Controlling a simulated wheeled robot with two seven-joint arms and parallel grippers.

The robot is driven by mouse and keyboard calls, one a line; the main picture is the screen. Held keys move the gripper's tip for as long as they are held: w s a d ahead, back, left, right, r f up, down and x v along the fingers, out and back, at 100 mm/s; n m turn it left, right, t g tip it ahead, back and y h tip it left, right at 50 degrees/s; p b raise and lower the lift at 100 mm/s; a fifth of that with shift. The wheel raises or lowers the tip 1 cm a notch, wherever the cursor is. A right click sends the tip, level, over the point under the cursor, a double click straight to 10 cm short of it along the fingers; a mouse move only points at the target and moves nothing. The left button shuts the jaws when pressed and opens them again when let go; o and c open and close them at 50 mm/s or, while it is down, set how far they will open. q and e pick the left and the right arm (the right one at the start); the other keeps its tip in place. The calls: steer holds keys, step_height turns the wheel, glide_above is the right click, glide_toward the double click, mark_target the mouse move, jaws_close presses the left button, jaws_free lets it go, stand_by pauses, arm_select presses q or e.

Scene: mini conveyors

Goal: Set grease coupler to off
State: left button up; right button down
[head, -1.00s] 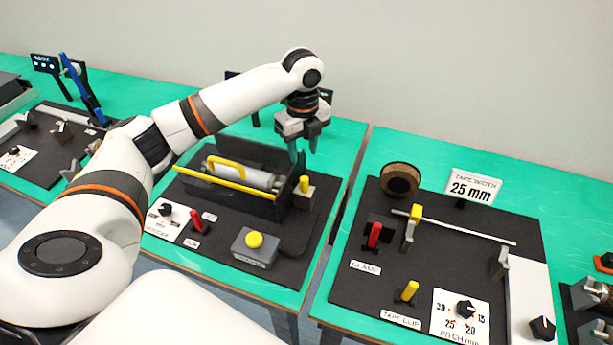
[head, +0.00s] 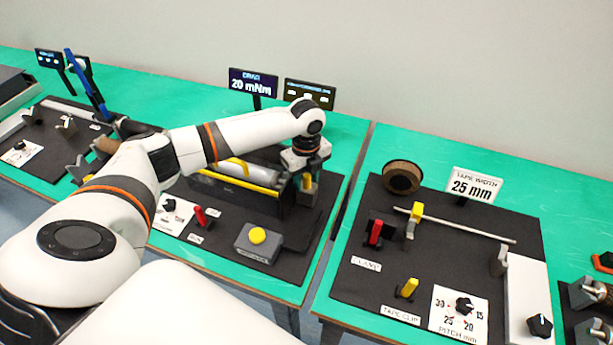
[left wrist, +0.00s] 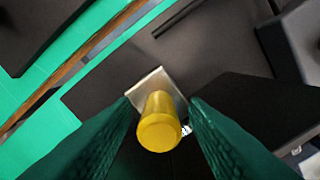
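A yellow peg (head: 307,182) stands on a small metal block (head: 308,198) at the right end of the roller station. I read no label naming it as the grease coupler. In the left wrist view the peg (left wrist: 158,128) rises from the pale metal plate (left wrist: 150,85) towards the camera. My left gripper (head: 306,177) is just over the peg. In the left wrist view its dark green fingers (left wrist: 165,108) are apart on both sides of the peg, with a gap still visible. My right gripper is in neither view.
A roller housing with a yellow bar (head: 240,180) sits left of the peg. In front are a red lever (head: 200,215) and a yellow button box (head: 258,240). A display reading drag 20 mNm (head: 252,83) stands behind. The tape station (head: 440,250) is to the right.

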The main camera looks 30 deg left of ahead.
arm_select(q)
jaws_close()
steer(key=shift+w+d+r+p, duration=0.15)
steer(key=shift+d+p, duration=0.25)
steer(key=shift+d, duration=0.25)
steer(key=shift+w+d+p, duration=0.1)
steer(key=shift+d+p, duration=0.25)
steer(key=shift+d, duration=0.25)
steer(key=shift+w+d, duration=0.1)
steer(key=shift+d, duration=0.2)
steer(key=shift+c, duration=1.6)
jaws_free()
steer(key=o, duration=0.4)
steer(key=shift+w+d, duration=0.1)
steer(key=shift+d, duration=0.05)
